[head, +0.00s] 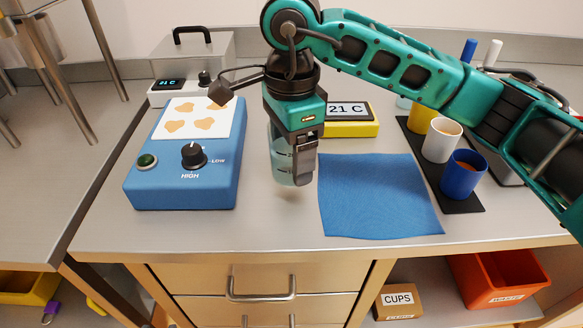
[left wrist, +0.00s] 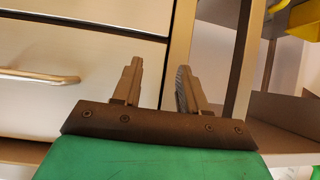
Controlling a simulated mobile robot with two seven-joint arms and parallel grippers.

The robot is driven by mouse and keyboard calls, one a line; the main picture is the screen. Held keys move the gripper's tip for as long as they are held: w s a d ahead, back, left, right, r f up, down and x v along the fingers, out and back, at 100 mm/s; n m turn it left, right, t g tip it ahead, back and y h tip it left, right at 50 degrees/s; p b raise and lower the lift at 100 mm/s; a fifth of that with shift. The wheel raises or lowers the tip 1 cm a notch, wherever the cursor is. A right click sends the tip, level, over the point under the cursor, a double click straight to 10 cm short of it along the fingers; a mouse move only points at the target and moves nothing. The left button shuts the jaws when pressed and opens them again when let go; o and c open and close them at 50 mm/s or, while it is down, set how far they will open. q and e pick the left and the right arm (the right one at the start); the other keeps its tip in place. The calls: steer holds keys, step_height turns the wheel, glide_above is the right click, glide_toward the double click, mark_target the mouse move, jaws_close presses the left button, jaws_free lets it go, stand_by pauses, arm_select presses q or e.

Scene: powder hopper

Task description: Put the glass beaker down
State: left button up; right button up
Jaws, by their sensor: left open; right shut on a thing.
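The glass beaker (head: 281,163) is clear with dark marks on its side. It is upright in the head view, between the blue hotplate device and the blue cloth. My right gripper (head: 304,178) is shut on it, and the fingers hide its right part. A faint shadow lies just below the beaker, which seems to be slightly above the counter (head: 270,222). My left gripper (left wrist: 154,85) is open and empty in the left wrist view, in front of the drawers. It does not show in the head view.
A blue device (head: 183,190) with a knob stands left of the beaker. A blue cloth (head: 380,195) lies to the right. Beyond it, a dark mat holds a white cup (head: 442,140), a blue cup (head: 463,174) and a yellow cup. A yellow 21 C display (head: 350,129) stands behind.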

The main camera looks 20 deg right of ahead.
mark_target(291, 170)
steer(key=shift+f, duration=1.8)
steer(key=shift+f, duration=0.15)
steer(key=o, duration=1.2)
step_height(291, 170, up, 12)
steer(key=shift+r+p, duration=0.15)
steer(key=shift+p, duration=0.2)
